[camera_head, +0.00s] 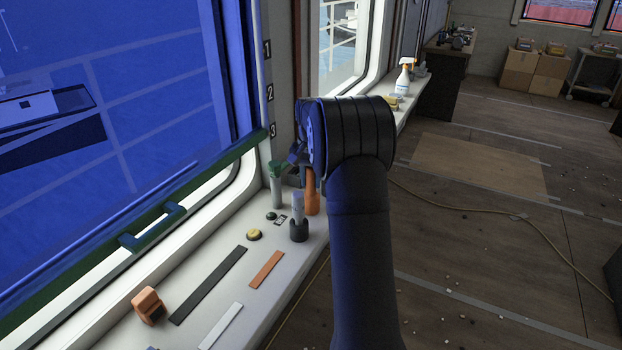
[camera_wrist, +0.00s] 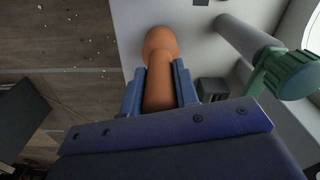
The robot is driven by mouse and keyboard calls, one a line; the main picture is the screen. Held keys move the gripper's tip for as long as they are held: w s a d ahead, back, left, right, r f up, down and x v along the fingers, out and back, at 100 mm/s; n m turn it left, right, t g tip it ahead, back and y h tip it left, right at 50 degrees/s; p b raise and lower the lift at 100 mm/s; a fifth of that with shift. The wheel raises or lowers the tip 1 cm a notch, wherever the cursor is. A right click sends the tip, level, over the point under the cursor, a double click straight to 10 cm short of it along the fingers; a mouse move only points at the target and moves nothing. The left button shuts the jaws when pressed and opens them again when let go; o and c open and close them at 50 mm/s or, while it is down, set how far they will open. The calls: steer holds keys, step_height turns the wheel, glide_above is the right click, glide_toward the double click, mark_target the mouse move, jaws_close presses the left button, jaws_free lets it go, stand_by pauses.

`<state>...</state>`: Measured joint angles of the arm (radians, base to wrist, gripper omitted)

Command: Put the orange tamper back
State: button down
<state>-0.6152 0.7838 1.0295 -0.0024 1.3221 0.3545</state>
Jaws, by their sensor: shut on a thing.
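The orange tamper (camera_head: 312,196) hangs below my gripper (camera_head: 299,165) over the white window ledge, its wide end down. In the wrist view the tamper (camera_wrist: 159,75) sits between the two blue fingers of my gripper (camera_wrist: 159,88), which is shut on it. In the head view my arm hides part of the gripper and the tamper's top. I cannot tell whether its lower end touches the ledge. A dark holder (camera_head: 298,232) with a pale grey cylinder stands just in front of the tamper. A flat orange strip (camera_head: 265,269) lies nearer on the ledge.
A grey post with a green top (camera_head: 276,170) stands left of the tamper; it is close right in the wrist view (camera_wrist: 283,72). A yellow-topped button (camera_head: 254,235), a dark strip (camera_head: 209,285) and an orange box (camera_head: 149,305) lie nearer. A spray bottle (camera_head: 404,78) stands farther back.

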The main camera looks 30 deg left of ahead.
steer(key=c, duration=1.1)
jaws_free()
steer(key=shift+f, duration=0.1)
step_height(320, 180, up, 12)
steer(key=shift+r, duration=0.15)
step_height(320, 180, down, 12)
steer(key=shift+f, duration=0.1)
steer(key=shift+r, duration=1.9)
